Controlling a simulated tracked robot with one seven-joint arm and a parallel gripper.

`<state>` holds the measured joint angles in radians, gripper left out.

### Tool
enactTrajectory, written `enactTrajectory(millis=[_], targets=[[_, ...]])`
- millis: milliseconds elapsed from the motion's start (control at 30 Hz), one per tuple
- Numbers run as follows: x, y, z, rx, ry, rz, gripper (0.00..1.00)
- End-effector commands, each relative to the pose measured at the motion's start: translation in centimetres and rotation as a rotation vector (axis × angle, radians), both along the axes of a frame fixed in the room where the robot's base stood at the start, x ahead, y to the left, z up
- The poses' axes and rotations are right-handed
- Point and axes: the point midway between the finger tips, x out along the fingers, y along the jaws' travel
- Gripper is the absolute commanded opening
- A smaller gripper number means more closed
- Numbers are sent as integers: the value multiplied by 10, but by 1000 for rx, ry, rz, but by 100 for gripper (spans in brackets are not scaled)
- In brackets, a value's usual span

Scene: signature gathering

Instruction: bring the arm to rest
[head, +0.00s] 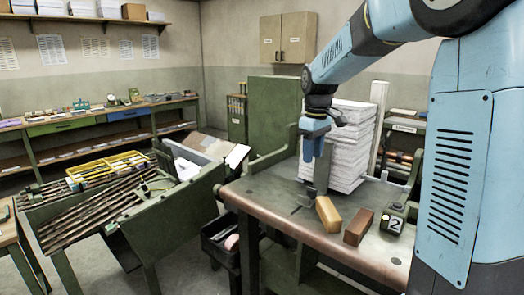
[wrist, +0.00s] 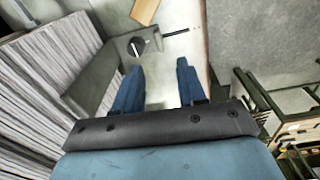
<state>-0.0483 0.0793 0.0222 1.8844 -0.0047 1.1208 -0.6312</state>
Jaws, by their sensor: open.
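A grey metal fixture with a round hole (wrist: 137,46) shows beyond the fingertips. My arm is bent, reaching from the right of the head view out over the bench.
The tall paper stack (head: 350,140) stands close behind my gripper, and at left in the wrist view (wrist: 40,90). A tan block (head: 328,214), a brown block (head: 358,227) and a numbered counter (head: 394,222) sit on the bench. A green sloped rack (head: 170,215) stands left.

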Motion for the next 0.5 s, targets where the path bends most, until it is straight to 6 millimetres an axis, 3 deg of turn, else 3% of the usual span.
enactTrajectory(millis=[200, 500], targets=[[-58, -10, 27, 14, -83, -131, 40], [-134, -21, 45, 50, -193, -306, 40]])
